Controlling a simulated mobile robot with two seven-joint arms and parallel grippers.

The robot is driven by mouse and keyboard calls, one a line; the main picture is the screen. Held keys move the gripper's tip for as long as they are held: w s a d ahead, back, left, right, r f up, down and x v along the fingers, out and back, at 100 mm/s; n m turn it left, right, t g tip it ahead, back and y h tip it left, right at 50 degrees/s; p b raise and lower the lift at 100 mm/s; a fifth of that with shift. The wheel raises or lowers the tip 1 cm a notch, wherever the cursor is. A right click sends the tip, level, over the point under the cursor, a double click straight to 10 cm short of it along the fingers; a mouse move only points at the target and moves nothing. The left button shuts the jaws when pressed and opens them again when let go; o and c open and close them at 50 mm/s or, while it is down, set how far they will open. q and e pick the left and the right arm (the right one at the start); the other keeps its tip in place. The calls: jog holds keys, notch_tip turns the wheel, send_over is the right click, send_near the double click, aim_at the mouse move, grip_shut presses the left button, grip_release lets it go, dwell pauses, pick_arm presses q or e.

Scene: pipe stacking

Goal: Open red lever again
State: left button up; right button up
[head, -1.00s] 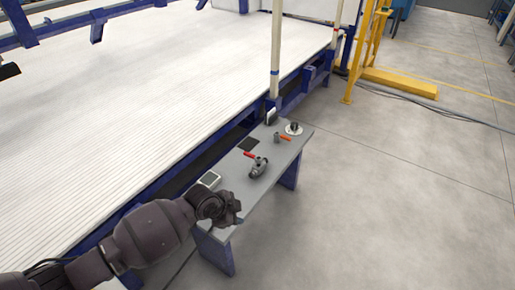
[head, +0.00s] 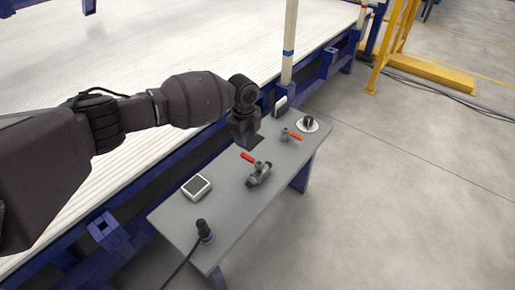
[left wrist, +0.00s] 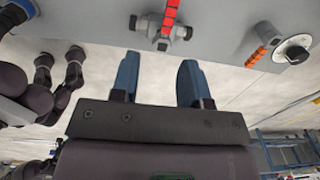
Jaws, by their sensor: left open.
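The red lever (head: 248,157) sits on a grey valve (head: 259,174) in the middle of the grey bench; it also shows at the top of the left wrist view (left wrist: 171,14). My left gripper (head: 248,140) hangs above the bench, pointing down, just behind the lever in the head view. Its two blue fingers (left wrist: 158,78) are apart with nothing between them, and the lever lies beyond their tips. No contact with the lever is visible. My right gripper cannot be made out.
A smaller valve with an orange lever (head: 295,136) and a round dial (head: 308,123) stand farther back on the bench (head: 222,222). A white-framed box (head: 197,187) and a black knob (head: 205,231) are nearer. A pale post (head: 290,45) rises behind. Open floor lies right.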

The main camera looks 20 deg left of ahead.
aim_at(247, 156)
pick_arm(q)
jog(key=f+b, duration=0.1)
jog(key=f, duration=0.2)
jog(key=w+f, duration=0.1)
jog(key=f, duration=0.2)
jog(key=f+b, duration=0.1)
jog(key=f, duration=0.1)
jog(key=shift+w+a+f+b, duration=0.2)
jog(key=shift+w+f+b, duration=0.05)
jog(key=shift+f+b, duration=0.15)
jog(key=shift+f, duration=0.35)
jog(key=shift+w+f, duration=0.1)
jog(key=shift+f, duration=0.15)
pick_arm(e)
jog(key=shift+w+a+f+n, duration=0.15)
jog(key=shift+w+n, duration=0.05)
jog(key=shift+w, duration=0.15)
jog(key=shift+w+a+f+n, duration=0.1)
jog(key=shift+w+a+n, duration=0.1)
jog(key=shift+w, duration=0.15)
pick_arm(q)
jog(key=shift+c, duration=0.6)
grip_shut()
pick_arm(e)
jog(key=shift+s+f, duration=0.15)
jog(key=shift+f, duration=0.05)
